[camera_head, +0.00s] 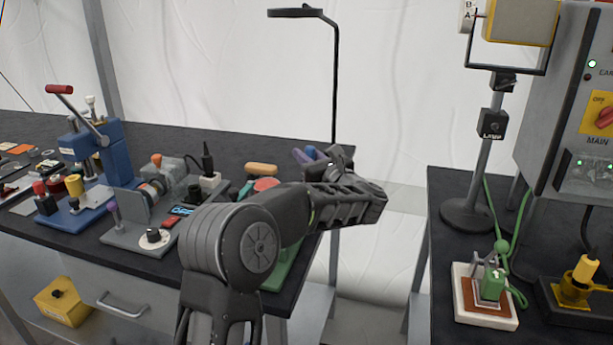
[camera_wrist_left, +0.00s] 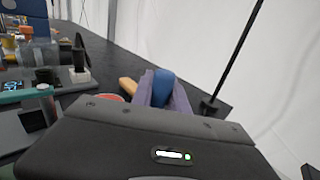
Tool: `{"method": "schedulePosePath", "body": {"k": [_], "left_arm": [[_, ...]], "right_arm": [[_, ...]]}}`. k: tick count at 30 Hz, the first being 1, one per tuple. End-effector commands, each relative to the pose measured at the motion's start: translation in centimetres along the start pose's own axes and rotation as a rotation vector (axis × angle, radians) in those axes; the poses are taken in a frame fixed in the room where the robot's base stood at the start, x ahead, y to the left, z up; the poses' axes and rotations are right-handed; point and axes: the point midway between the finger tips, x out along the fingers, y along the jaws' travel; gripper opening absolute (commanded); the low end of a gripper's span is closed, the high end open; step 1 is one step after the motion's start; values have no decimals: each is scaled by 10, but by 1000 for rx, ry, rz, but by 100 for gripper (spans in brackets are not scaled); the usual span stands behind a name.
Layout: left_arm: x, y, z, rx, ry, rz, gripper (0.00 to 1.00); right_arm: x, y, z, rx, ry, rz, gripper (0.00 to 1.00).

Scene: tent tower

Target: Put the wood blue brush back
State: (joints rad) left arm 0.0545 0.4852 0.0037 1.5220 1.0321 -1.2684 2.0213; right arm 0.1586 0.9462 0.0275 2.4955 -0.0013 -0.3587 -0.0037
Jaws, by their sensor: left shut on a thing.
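My left arm reaches across the bench in the head view, with its left gripper (camera_head: 328,162) over the bench's right end. In the left wrist view the left gripper (camera_wrist_left: 163,95) is shut on a rounded blue thing, likely the blue brush (camera_wrist_left: 163,84). Purple shapes flank the blue thing on both sides; I cannot tell whether they are fingers or a holder. In the head view the blue brush (camera_head: 312,153) shows only as a small patch beside the gripper. Its wooden part cannot be made out. My right gripper is not in view.
A tan rounded block (camera_head: 261,169) and a red round thing (camera_head: 265,184) lie left of the gripper. A thin black lamp post (camera_head: 335,90) stands behind it. A blue press (camera_head: 88,150) and a grey fixture (camera_head: 140,225) crowd the bench. A gap separates the right-hand bench (camera_head: 445,290).

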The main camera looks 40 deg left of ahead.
Motion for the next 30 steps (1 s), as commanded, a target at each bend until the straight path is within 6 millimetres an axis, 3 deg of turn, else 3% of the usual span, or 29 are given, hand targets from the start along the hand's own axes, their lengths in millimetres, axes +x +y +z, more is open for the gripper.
{"method": "schedulePosePath", "body": {"k": [8, 18, 27, 28, 30], "left_arm": [[0, 0, -1, 0, -1, 1, 0], [0, 1, -46, 4, 0, 2, 0], [0, 0, -50, 0, -1, 1, 0], [0, 0, -50, 0, 0, 1, 20], [0, 0, -50, 0, 0, 1, 26]], "right_arm": [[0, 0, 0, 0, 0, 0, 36], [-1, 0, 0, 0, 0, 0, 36], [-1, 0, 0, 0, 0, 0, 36], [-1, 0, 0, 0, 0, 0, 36], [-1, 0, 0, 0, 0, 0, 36]]}}
